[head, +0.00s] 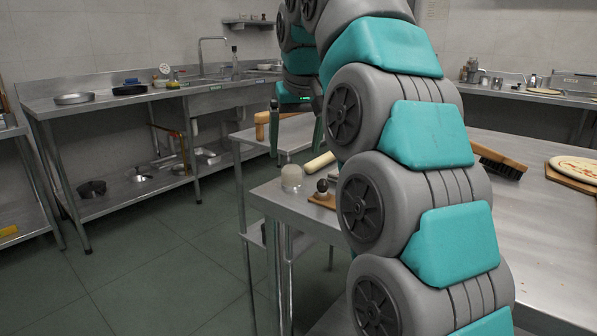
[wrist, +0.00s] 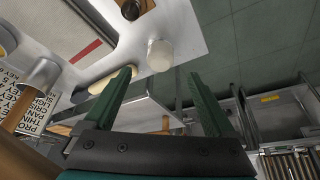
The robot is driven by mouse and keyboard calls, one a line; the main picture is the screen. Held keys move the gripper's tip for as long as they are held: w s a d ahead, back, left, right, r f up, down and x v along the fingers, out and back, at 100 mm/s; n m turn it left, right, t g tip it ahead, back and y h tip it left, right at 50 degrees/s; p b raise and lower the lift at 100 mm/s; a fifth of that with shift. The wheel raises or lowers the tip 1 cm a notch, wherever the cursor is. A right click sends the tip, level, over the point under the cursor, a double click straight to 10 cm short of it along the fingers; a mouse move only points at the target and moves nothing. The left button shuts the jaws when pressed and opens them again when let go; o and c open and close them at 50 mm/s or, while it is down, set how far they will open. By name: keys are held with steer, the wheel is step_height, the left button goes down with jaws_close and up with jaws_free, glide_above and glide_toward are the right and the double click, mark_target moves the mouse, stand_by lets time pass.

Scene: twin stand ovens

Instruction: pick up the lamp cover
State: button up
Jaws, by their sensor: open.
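The lamp cover appears to be the small pale, translucent dome (head: 292,177) standing near the left corner of the steel table. In the wrist view it is a whitish rounded piece (wrist: 160,55) close to the table edge. My gripper (head: 296,122) is above the table, over and a little behind the dome in the head view. In the wrist view my gripper (wrist: 161,74) has its two green fingers spread apart with nothing between them. The dome shows just past the fingertips, apart from them.
A dark knob on a wooden board (head: 322,190) and a pale rolling pin (head: 319,162) lie close to the dome. A brush (head: 499,161) and a pizza on a board (head: 575,169) are farther right.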

mark_target(292, 167)
steer(key=shift+x, duration=3.6)
steer(key=shift+c, duration=0.3)
steer(key=c, duration=1.3)
steer(key=shift+r, duration=0.15)
